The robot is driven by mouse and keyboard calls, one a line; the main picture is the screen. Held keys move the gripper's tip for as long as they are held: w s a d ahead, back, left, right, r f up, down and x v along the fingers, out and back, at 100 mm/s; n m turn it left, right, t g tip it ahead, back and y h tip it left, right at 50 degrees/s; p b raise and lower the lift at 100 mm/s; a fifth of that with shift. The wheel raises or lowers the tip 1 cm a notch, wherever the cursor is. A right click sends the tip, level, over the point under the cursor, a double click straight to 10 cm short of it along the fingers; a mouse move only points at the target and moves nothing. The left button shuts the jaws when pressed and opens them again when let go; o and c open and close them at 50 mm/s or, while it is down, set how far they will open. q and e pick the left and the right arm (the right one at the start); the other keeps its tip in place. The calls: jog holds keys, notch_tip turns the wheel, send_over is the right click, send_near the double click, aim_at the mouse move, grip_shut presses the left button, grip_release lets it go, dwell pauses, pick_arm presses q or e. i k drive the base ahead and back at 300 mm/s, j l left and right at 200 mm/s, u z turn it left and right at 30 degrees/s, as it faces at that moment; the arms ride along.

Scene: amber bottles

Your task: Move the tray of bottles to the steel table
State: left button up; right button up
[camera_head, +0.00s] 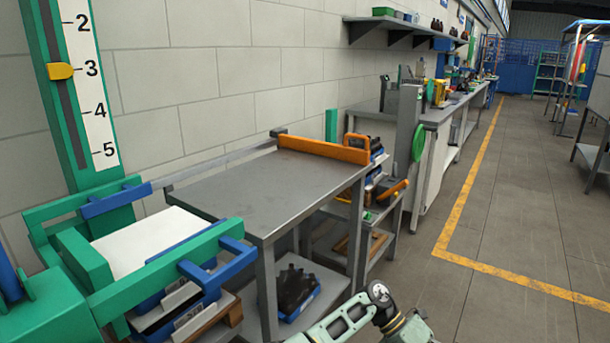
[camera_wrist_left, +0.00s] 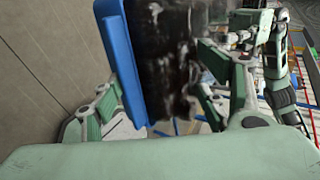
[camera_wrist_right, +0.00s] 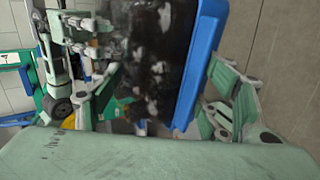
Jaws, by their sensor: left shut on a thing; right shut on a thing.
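The tray is blue and shows close up in both wrist views: its wall (camera_wrist_left: 120,60) in the left one and its wall (camera_wrist_right: 207,55) in the right one. Dark bottles (camera_wrist_left: 170,65) fill it, dim and blurred. My left gripper (camera_wrist_left: 155,95) is shut on one part of the tray wall, and my right gripper (camera_wrist_right: 165,100) is shut on another. The exact finger contact is partly hidden. The head view shows neither gripper nor this held tray. A grey steel table (camera_head: 265,185) stands at the middle left there, its top bare.
An orange bar (camera_head: 323,149) edges the table's far end. Another blue tray of dark bottles (camera_head: 295,292) sits on its lower shelf. A green and blue frame (camera_head: 160,265) with a white top stands close at left. Open floor (camera_head: 480,305) lies to the right.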

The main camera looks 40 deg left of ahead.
aim_at(272, 178)
jog(key=i+z, duration=0.3)
jog(key=i, duration=0.65)
jog(key=i+j+z, duration=0.2)
jog(key=i, duration=0.85)
jog(key=i+l, duration=0.15)
jog(key=i, duration=0.85)
jog(key=i+u, duration=0.1)
jog(key=u, duration=3.7)
